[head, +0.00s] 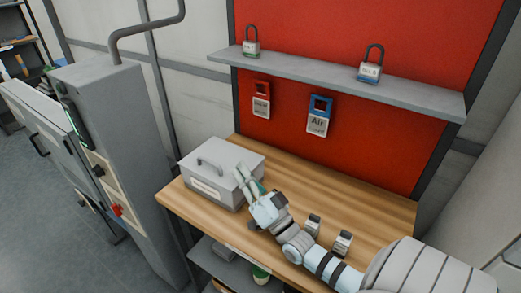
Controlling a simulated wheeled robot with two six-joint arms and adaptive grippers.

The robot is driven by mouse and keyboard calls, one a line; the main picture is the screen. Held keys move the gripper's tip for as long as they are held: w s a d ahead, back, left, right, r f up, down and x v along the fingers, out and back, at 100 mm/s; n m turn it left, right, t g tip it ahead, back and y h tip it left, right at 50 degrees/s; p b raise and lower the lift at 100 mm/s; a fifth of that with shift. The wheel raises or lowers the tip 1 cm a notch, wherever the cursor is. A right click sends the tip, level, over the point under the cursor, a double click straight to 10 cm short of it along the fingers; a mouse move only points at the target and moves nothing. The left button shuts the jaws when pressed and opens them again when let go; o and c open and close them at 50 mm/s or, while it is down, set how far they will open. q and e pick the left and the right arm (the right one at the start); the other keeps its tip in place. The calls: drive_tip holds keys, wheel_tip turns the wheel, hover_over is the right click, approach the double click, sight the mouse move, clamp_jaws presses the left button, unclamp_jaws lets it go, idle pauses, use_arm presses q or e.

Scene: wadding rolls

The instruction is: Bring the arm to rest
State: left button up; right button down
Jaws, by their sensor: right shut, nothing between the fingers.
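My right arm reaches in from the lower right over the wooden table (330,175). My right gripper (246,178) is shut and empty, at the right side of the grey lidded box (212,187). Its fingers overlap the box's edge in the picture; I cannot tell whether they touch it. My left gripper is out of view.
Two small grey-and-white items (342,243) stand on the table close beside my arm. Red and blue tags hang below. A grey cabinet (125,130) stands left.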

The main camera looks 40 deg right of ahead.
drive_tip(key=s, duration=0.9)
drive_tip(key=shift+s, duration=0.25)
drive_tip(key=shift+r, duration=0.1)
